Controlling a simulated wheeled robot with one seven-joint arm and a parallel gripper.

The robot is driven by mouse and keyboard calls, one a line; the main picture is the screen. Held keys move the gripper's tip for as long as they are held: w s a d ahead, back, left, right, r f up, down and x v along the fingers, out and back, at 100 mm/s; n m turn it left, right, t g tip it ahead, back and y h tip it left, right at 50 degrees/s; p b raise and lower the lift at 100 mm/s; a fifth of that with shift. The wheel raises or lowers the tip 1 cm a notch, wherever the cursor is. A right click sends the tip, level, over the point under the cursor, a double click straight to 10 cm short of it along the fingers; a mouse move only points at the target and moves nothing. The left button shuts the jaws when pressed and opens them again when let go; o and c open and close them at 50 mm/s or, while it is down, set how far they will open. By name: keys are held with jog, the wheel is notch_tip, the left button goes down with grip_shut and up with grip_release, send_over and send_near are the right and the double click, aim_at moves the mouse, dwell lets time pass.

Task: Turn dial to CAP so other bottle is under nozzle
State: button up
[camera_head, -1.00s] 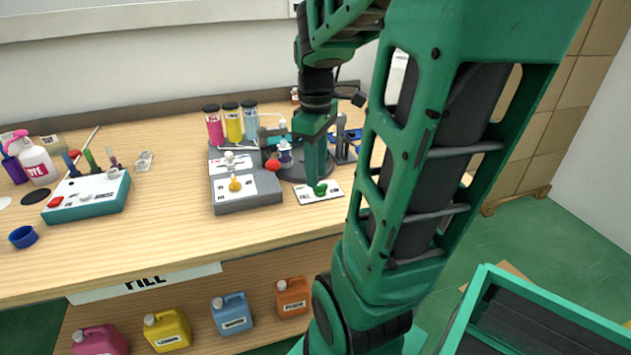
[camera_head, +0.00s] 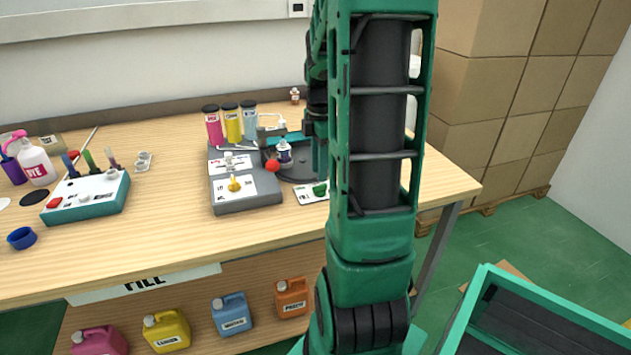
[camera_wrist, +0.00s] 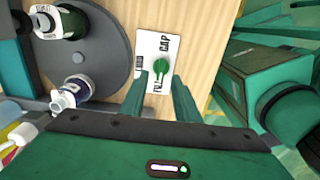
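The green dial knob (camera_wrist: 161,66) sits on a white plate (camera_wrist: 147,52) marked CAP at its far end in the wrist view; the other lettering is partly covered. The knob also shows in the head view (camera_head: 320,189). My gripper (camera_wrist: 161,77) is open, its fingers spread either side of the knob's line; contact cannot be told. In the head view one bottle (camera_head: 284,153) stands near the nozzle; my arm hides most of the gripper.
A grey dispenser base (camera_head: 247,202) with a yellow knob and a red ball (camera_head: 272,166) stand left of the turntable. Pink, yellow and blue cylinders (camera_head: 232,124) stand behind.

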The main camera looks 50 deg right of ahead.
aim_at(319, 185)
jog(key=shift+f, duration=2.3)
grip_shut()
